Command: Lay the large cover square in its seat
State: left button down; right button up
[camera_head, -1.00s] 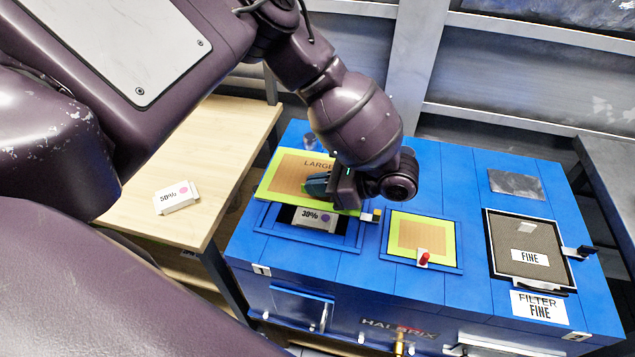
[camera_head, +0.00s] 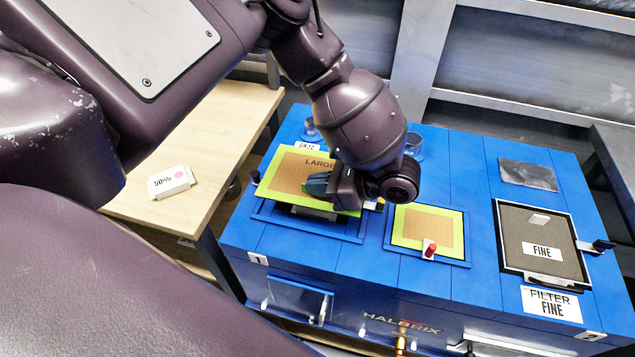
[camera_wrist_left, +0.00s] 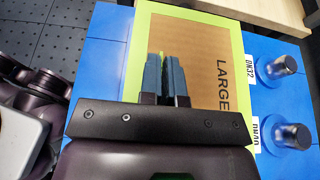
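The large cover (camera_head: 285,166) is a flat tan panel with a lime-green border, marked LARGE. My left gripper (camera_head: 318,184) is shut on it near the middle of its top; its two fingers stand close together in the left wrist view (camera_wrist_left: 164,62), where the cover (camera_wrist_left: 205,45) also shows. The cover is over its seat, a blue-framed opening (camera_head: 296,226) at the left of the blue housing. A dark gap shows under the near edge, so that edge is above the frame. The far edge's contact is hidden. My right gripper is not in view.
A smaller green-edged cover (camera_head: 427,229) with a red knob lies to the right. A FINE filter panel (camera_head: 540,246) is farther right. A white 50% box (camera_head: 170,181) lies on the wooden table (camera_head: 195,215).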

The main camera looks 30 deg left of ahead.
aim_at(318, 202)
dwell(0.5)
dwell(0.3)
pick_arm(q)
jog(key=shift+r+p, duration=0.15)
jog(key=shift+p, duration=0.5)
jog(key=shift+f, duration=0.3)
dwell(0.4)
jog(key=shift+f, duration=0.3)
jog(key=shift+f+b, duration=0.3)
jog(key=shift+f, duration=0.9)
jog(key=shift+f, duration=0.1)
jog(key=shift+f+b, duration=0.3)
jog(key=shift+f, duration=0.75)
